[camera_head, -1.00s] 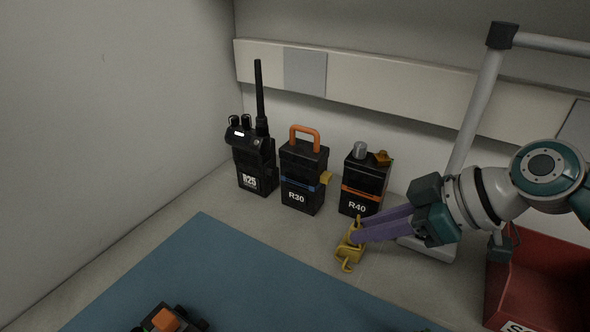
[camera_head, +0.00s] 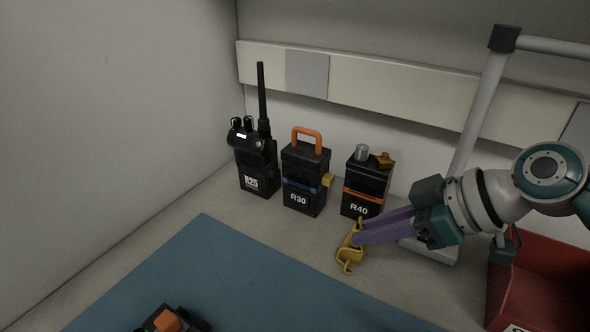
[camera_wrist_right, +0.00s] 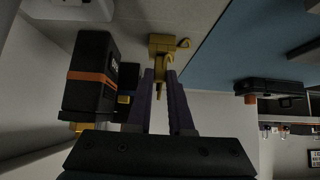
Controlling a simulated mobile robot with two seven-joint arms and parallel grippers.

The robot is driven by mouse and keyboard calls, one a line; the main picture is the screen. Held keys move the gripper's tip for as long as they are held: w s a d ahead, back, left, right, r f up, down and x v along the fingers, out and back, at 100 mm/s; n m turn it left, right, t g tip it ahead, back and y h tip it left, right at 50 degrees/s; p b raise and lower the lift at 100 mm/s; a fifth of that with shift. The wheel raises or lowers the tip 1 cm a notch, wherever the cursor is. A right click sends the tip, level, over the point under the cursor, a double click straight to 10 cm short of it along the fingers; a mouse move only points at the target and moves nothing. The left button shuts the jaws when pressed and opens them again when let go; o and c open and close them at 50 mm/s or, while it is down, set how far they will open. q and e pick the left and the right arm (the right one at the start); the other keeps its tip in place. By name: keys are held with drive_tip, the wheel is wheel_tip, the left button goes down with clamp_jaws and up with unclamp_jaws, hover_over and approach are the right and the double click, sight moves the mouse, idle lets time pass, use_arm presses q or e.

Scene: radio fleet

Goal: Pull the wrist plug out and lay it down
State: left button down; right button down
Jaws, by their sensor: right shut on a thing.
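My right gripper (camera_head: 358,234) reaches in from the right and is shut on a small yellow plug (camera_head: 350,256), which has a hooked end. The plug (camera_wrist_right: 165,44) also shows between the purple fingertips (camera_wrist_right: 160,76) in the right wrist view. It is in front of the R40 unit, apart from it, near the blue mat's back edge. I cannot tell whether it touches the counter. My left gripper is not in view.
The R40 unit (camera_head: 367,184), R30 unit (camera_head: 304,180) and a radio with antenna (camera_head: 256,165) stand along the back wall. A red bin (camera_head: 540,290) is at the right, beside a grey post (camera_head: 477,110). The blue mat (camera_head: 250,280) has much free room; a black-and-orange device (camera_head: 168,321) lies at its front.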

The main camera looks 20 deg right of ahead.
drive_tip(key=shift+r+p, duration=0.45)
drive_tip(key=shift+r, duration=0.2)
drive_tip(key=shift+r+p, duration=0.45)
drive_tip(key=shift+r, duration=0.25)
idle(0.5)
wheel_tip(320, 180, up, 3)
drive_tip(key=p, duration=0.3)
drive_tip(key=shift+r, duration=0.15)
idle(0.4)
idle(0.4)
